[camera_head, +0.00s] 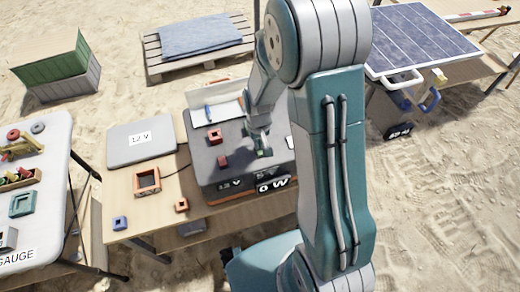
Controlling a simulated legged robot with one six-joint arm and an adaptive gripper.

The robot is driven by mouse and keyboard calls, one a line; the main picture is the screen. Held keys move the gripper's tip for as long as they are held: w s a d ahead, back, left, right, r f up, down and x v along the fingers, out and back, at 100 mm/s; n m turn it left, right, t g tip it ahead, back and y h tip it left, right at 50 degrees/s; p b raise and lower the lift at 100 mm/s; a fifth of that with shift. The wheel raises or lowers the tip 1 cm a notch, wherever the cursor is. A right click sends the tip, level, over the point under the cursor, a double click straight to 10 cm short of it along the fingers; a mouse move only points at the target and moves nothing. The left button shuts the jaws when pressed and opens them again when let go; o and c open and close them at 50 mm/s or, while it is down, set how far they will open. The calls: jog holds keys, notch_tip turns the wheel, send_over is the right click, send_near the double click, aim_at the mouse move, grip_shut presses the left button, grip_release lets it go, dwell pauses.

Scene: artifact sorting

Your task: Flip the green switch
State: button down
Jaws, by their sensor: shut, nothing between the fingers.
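A dark grey box (212,182) with "12 V" and "0 W" labels on its front stands on the wooden table. A small green piece, apparently the green switch (264,152), shows on its top, right of the middle. My gripper (260,143) is shut and empty, pointing down over the box top right at the green piece. Whether it touches the switch I cannot tell. My arm hides the right side of the box.
On the wooden table (160,208) are a grey "12 V" case (142,143), a red-brown square frame (147,181) and small blue and orange blocks. A white table (55,150) with loose parts stands left. A solar panel (425,38) lies on the right table. Open sand lies at right.

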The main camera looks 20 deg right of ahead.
jog(key=shift+r, duration=3.3)
